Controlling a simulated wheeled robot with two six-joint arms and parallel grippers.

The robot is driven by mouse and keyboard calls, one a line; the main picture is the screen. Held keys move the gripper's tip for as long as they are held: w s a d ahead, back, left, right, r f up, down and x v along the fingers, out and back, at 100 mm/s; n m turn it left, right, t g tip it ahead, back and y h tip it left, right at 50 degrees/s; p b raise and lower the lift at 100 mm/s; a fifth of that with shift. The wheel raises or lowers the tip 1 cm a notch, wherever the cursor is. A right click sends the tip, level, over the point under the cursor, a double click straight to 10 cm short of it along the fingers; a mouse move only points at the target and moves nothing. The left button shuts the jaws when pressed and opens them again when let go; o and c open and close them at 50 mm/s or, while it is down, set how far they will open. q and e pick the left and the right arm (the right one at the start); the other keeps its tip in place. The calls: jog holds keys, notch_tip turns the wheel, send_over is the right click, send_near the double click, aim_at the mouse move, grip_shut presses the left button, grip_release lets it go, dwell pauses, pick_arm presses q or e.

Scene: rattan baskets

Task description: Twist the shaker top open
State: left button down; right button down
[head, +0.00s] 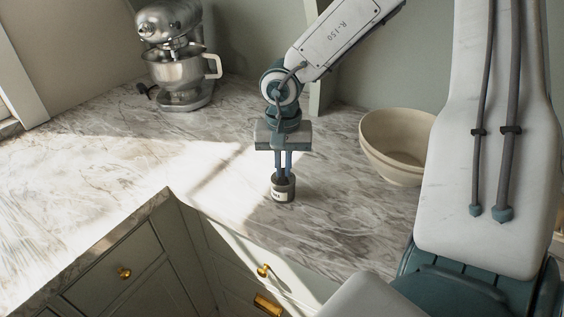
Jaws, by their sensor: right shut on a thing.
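The shaker (283,194) is a small dark container with a pale label, standing upright on the marble counter near its front edge. My right gripper (283,175) reaches down from above, with its fingers shut on the dark top of the shaker. The fingers hide part of the top, so I cannot tell whether it is turned. My left gripper is not in view.
A beige bowl (398,147) stands on the counter to the right of the shaker. A silver stand mixer (178,62) stands at the back left. The marble counter (90,150) is clear on the left. Drawers with brass knobs (124,273) lie below the front edge.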

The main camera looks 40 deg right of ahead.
jog(key=shift+n, duration=0.7)
jog(key=shift+r+n+p, duration=0.1)
jog(key=shift+n+p, duration=0.3)
jog(key=shift+n, duration=0.2)
jog(key=shift+n+p, duration=0.45)
jog(key=shift+n, duration=1.75)
jog(key=c, duration=1.2)
grip_release()
jog(key=shift+o, duration=0.2)
